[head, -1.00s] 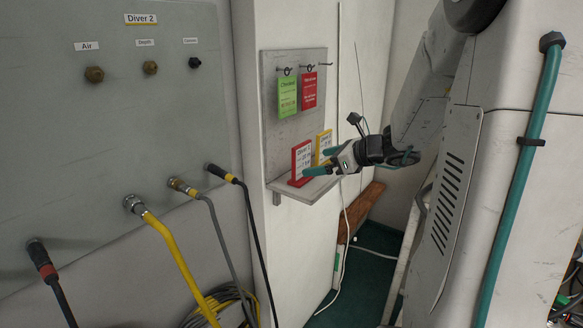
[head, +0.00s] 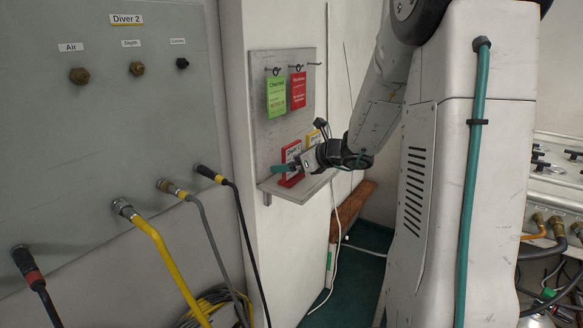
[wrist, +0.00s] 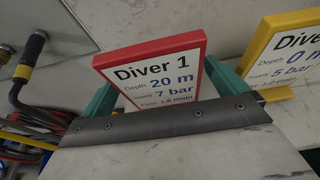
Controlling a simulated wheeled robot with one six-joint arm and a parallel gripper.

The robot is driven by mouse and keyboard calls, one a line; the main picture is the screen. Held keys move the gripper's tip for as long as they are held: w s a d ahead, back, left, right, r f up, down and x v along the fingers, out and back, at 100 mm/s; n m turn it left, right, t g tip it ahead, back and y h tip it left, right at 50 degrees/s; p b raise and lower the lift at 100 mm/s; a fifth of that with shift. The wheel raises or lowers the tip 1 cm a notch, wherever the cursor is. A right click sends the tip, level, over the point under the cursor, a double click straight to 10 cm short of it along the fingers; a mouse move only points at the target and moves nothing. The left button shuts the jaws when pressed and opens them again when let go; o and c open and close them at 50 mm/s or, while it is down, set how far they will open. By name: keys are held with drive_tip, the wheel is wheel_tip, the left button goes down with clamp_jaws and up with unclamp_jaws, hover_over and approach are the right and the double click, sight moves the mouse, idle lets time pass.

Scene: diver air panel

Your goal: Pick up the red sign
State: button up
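The red sign (head: 290,178), a white "Diver 1" card in a red frame, stands upright on a small grey wall shelf (head: 267,188). In the wrist view the red sign (wrist: 150,55) fills the middle, its lower part hidden by my gripper's dark edge. My gripper (head: 288,166) is at the shelf, level with the sign. In the wrist view my gripper (wrist: 162,88) has one teal finger on each side of the sign. The fingers look spread, and I cannot tell whether either touches it.
A yellow-framed sign (wrist: 285,55) stands close to the right of the red one. A green tag (head: 276,97) and a red tag (head: 298,91) hang on hooks above. The grey panel (head: 100,140) with hoses is at the left.

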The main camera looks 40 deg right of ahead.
drive_tip(key=c, duration=0.9)
drive_tip(key=shift+o, duration=0.2)
drive_tip(key=shift+r, duration=0.1)
